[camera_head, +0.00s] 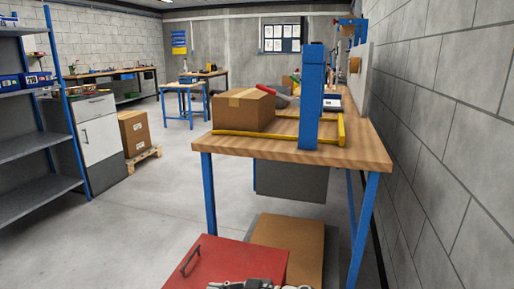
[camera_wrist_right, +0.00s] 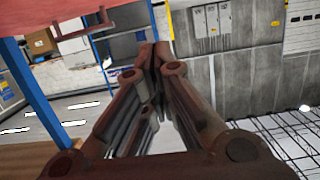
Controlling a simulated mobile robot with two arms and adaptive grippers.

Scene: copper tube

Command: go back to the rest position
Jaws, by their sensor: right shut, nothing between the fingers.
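My right gripper (camera_wrist_right: 152,52) fills the middle of the right wrist view. Its two reddish-brown fingers come together at the tips, with nothing between them. A gap shows between the finger links lower down, and it is empty. No copper tube can be made out in either view. My left gripper cannot be made out. Grey metal parts are cut off by the bottom edge of the head view, and I cannot tell what they belong to.
A wooden workbench (camera_head: 362,157) with blue legs stands ahead, bearing a cardboard box (camera_head: 240,110) and a blue post (camera_head: 311,100). A red box (camera_head: 238,258) with a handle is close in front. A block wall (camera_head: 450,130) closes the right. Open floor lies left, before shelves (camera_head: 40,150).

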